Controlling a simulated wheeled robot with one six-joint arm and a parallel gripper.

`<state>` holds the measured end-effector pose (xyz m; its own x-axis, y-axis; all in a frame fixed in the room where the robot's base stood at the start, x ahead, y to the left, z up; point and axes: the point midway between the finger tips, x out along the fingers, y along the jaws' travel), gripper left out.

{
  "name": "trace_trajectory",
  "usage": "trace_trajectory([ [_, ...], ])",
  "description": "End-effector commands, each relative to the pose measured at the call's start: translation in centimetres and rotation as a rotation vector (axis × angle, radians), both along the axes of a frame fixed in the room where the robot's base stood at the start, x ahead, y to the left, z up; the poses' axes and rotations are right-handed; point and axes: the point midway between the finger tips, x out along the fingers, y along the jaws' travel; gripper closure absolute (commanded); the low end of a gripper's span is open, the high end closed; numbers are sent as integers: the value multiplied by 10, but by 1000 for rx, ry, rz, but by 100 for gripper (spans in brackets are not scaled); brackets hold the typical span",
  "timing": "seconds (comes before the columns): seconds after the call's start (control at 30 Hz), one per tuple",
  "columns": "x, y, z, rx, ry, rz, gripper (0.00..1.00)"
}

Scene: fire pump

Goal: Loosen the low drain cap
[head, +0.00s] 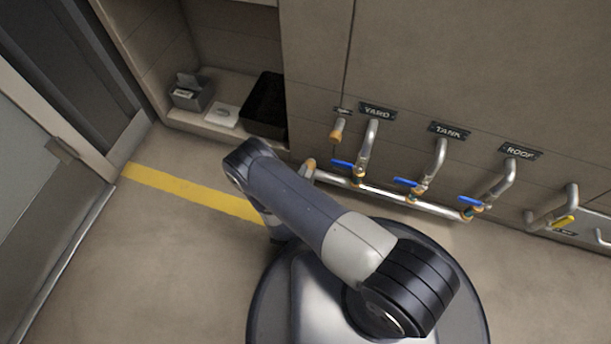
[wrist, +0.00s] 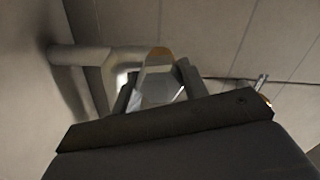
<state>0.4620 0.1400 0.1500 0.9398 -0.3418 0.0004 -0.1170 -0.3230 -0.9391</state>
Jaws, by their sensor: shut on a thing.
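In the wrist view, a pale metal cap with flat faces and a brass-coloured upper edge (wrist: 159,80) sits at the end of a pipe, between the two dark fingers of my gripper (wrist: 156,88). The fingers are shut on it, one on each side. I take it for the drain cap. The grey pipe (wrist: 82,57) comes in from the wall at the left and bends beside the cap. In the head view, my arm hides my gripper, and I cannot make out the held cap there.
A low silver manifold pipe (head: 385,193) runs along the wall with blue-handled valves below the YARD (head: 377,111), TANK (head: 450,130) and ROOF (head: 520,151) signs. A yellow-handled valve (head: 563,222) is farther right. A shelf nook (head: 210,128) holds small items. Floor at left is clear.

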Motion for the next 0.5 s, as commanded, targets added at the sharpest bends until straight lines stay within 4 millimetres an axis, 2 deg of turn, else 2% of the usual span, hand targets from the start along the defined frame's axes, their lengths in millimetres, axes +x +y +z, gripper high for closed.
trace_trajectory([
  [0.1,0,1,-1,1,2,2,81],
  [0.13,0,1,-1,1,2,2,58],
  [0.4,0,0,0,1,0,2,37],
  [0.5,0,0,0,1,0,1,37],
])
